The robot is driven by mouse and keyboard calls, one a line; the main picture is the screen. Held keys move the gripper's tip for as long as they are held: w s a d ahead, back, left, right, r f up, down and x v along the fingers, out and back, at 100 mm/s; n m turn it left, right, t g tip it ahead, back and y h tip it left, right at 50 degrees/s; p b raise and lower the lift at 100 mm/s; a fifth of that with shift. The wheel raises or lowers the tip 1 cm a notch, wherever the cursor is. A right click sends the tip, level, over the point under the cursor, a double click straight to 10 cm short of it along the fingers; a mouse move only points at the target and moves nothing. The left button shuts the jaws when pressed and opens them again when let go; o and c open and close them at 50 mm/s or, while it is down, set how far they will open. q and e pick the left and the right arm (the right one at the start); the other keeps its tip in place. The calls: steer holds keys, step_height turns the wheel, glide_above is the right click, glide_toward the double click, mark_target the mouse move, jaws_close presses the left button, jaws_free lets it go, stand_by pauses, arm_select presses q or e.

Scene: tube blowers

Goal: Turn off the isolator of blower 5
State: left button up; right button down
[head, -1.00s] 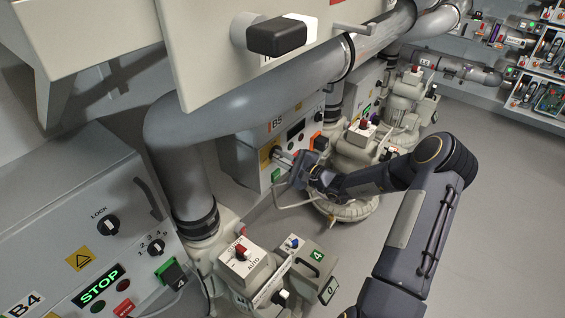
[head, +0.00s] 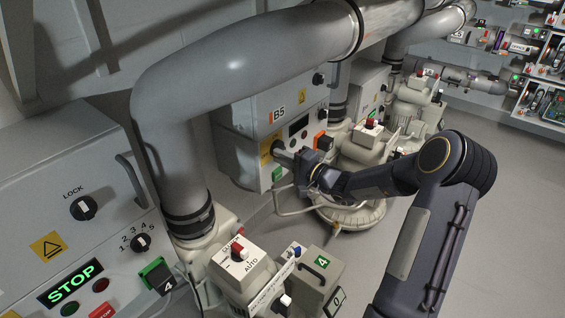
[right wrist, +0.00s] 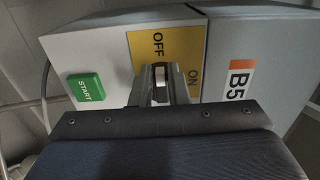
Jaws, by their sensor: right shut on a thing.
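The B5 cabinet (head: 240,150) stands mid-picture in the head view, with its orange-marked B5 label (right wrist: 238,78) at the right of the wrist view. The isolator's yellow plate (right wrist: 178,45) carries OFF and ON. My right gripper (right wrist: 160,92) is shut on the isolator knob (right wrist: 160,76). The knob's white mark lies under the word OFF, with ON to its right; the fingers hide part of the knob. In the head view my right gripper (head: 284,157) reaches the plate from the right. My left gripper is not in view.
A green START button (right wrist: 86,88) sits beside the yellow plate. The B4 cabinet with a lit STOP display (head: 69,283) stands at the near left. A large grey pipe (head: 245,55) arches above. Blower 4's switch box (head: 240,258) is in front. Floor is clear at right.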

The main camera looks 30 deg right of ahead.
stand_by(0.4)
steer(key=c, duration=1.4)
jaws_free()
steer(key=p+v, duration=0.1)
steer(key=v, duration=0.7)
steer(key=shift+p, duration=0.4)
